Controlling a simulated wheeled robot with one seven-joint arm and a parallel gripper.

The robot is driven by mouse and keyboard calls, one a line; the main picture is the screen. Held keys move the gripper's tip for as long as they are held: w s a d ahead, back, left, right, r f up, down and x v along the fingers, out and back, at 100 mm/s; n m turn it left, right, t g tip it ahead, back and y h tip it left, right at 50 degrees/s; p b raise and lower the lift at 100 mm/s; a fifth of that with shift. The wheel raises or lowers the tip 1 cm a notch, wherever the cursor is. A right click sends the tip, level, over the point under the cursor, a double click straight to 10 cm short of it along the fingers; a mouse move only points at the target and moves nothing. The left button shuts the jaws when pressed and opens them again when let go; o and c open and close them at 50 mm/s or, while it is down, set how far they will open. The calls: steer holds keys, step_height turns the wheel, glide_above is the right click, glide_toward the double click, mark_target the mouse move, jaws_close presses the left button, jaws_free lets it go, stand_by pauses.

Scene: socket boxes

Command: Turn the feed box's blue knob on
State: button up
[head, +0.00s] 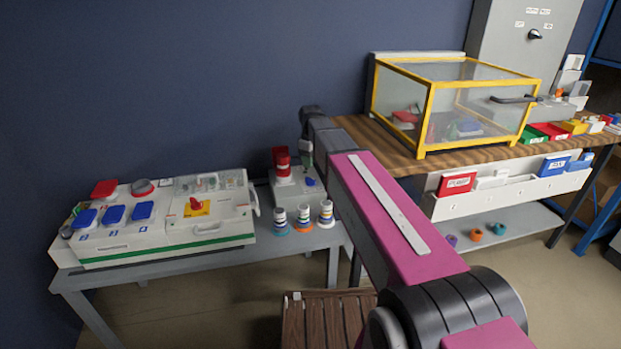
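A small light grey box (296,192) stands on the right end of the low grey table, against the wall. It has a red plug-like part (281,160) on top and a small blue knob (310,182) on its right front. I take it for the feed box, but no label is readable. My arm reaches over from the lower right, and its end bends down behind and above this box. My gripper (306,157) is small and partly hidden there, close above the blue knob; contact and finger opening cannot be made out. The knob's setting is too small to read.
Several ringed colored pegs (304,217) stand in front of the box. A larger white panel box (160,220) with blue and red covers fills the table's left. A yellow-framed clear case (450,100) sits on the wooden bench at right. A brown slatted stool (325,320) is below.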

mark_target(311, 181)
step_height(311, 181, down, 8)
steer(key=shift+f, duration=0.15)
stand_by(0.3)
jaws_close()
